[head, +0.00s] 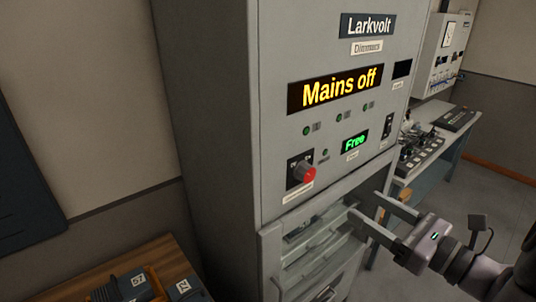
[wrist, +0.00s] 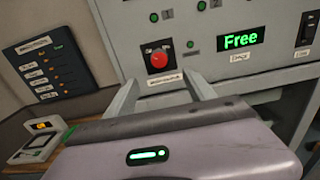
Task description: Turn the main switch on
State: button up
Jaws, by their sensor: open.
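The grey Larkvolt dimmer cabinet (head: 225,120) shows a yellow "Mains off" display (head: 339,90). Low on its front is a red rotary knob (head: 305,172) on a dark plate with small position marks, apparently the main switch. The knob also shows in the wrist view (wrist: 158,61), just beyond the fingertips. Its label is too small to read. My gripper (head: 365,204) is open and empty, to the right of the knob and lower, in front of the cabinet. In the wrist view its two fingers (wrist: 165,88) point towards the panel, apart from the knob.
A green "Free" display (head: 355,141) and a black rocker switch (head: 387,126) sit right of the knob. Below is an open section with grey modules (head: 310,245). A desk with a fader console (head: 420,150) stands right. A wooden table (head: 150,262) with numbered items is at lower left.

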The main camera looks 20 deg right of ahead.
aim_at(311, 174)
jog(key=x, duration=1.6)
jog(key=shift+a, duration=0.25)
jog(key=c, duration=1.4)
